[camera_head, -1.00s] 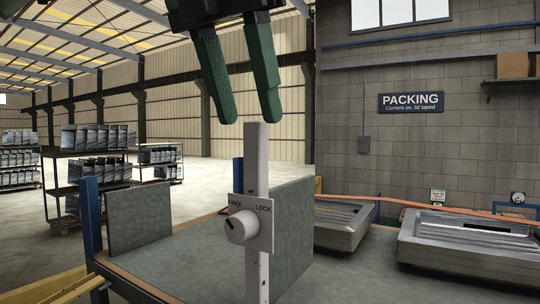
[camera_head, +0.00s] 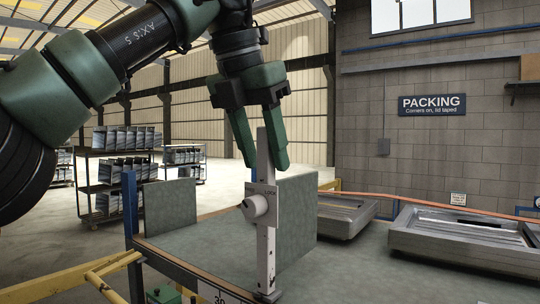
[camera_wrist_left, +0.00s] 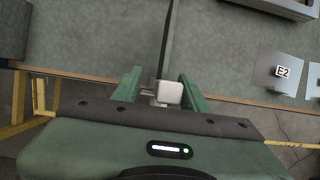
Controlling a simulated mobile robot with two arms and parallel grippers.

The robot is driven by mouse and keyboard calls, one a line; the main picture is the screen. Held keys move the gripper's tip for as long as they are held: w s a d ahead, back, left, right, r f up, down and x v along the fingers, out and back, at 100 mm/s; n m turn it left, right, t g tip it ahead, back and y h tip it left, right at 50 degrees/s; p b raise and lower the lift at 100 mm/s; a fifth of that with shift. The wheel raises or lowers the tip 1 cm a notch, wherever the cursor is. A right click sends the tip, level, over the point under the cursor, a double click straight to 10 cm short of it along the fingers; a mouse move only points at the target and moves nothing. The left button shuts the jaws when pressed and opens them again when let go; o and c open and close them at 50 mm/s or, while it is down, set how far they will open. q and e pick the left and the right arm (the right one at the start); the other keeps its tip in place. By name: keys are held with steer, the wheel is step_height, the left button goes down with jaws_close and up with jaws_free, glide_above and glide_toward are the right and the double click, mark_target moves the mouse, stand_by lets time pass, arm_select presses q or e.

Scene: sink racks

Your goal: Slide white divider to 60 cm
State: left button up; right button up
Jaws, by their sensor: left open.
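The white divider post (camera_head: 267,235) stands upright at the front edge of the grey bench, with a grey panel (camera_head: 298,215) behind it. In the left wrist view, the white post top (camera_wrist_left: 168,94) shows between the fingers. My right gripper is not in view.
A scale marked 30 (camera_head: 220,298) runs along the bench's front edge. A second grey panel (camera_head: 171,208) stands at the left, beside a blue post (camera_head: 130,205). Yellow rails (camera_head: 105,275) are at lower left. Metal trays (camera_head: 465,240) lie at the right.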

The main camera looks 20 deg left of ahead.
arm_select(q)
steer(key=shift+w+a+f, duration=0.15)
steer(key=shift+a+f, duration=0.1)
steer(key=shift+a, duration=0.05)
steer(key=shift+w+d, duration=0.15)
steer(key=shift+d, duration=0.05)
steer(key=shift+w+d, duration=0.1)
steer(key=shift+d, duration=0.2)
steer(key=shift+w+d, duration=0.1)
steer(key=shift+d, duration=0.05)
steer(key=c, duration=0.5)
jaws_close()
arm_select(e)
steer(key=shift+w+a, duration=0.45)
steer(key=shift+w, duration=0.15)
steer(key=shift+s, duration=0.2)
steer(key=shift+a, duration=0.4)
